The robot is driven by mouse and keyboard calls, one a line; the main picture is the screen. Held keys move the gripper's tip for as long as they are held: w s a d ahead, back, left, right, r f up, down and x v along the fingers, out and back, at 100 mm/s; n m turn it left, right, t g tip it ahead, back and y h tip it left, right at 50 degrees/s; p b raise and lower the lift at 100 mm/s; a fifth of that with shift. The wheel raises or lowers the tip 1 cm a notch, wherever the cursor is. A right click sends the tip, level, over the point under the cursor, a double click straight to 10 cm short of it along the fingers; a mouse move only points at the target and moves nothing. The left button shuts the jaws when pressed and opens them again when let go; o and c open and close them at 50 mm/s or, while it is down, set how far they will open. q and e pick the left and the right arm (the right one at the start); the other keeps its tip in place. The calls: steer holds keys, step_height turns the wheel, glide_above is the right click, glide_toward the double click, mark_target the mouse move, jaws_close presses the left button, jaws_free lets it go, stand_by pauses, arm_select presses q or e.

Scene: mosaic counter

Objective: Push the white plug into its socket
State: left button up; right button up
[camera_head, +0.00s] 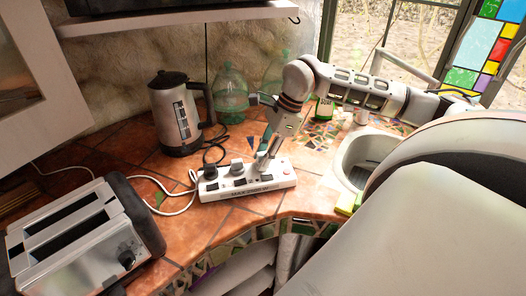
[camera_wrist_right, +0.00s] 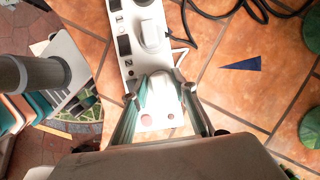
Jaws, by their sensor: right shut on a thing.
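The white power strip (camera_head: 280,183) lies on the tiled counter, left of the sink; it also shows in the right wrist view (camera_wrist_right: 150,122). My right gripper (camera_head: 262,166) points down over its right part. In the right wrist view my right gripper (camera_wrist_right: 164,84) is shut on the white plug (camera_wrist_right: 163,92), with a finger on each side. The plug is over or at the strip; I cannot tell how deep it sits in its socket. Other plugs stand in the strip to the left, one dark (camera_head: 209,171). My left gripper is not in view.
A toaster (camera_head: 80,235) stands at the front left and a kettle (camera_head: 176,115) behind the strip. A green glass jar (camera_head: 230,92) stands at the wall. White and black cables lie around the strip's left end. The sink (camera_head: 352,160) is to the right.

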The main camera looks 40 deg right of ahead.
arm_select(q)
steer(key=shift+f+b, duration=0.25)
steer(key=shift+b, duration=0.05)
arm_select(e)
steer(key=shift+f, duration=0.5)
steer(key=o, duration=1.1)
steer(key=shift+c, duration=0.2)
steer(key=shift+o, duration=0.3)
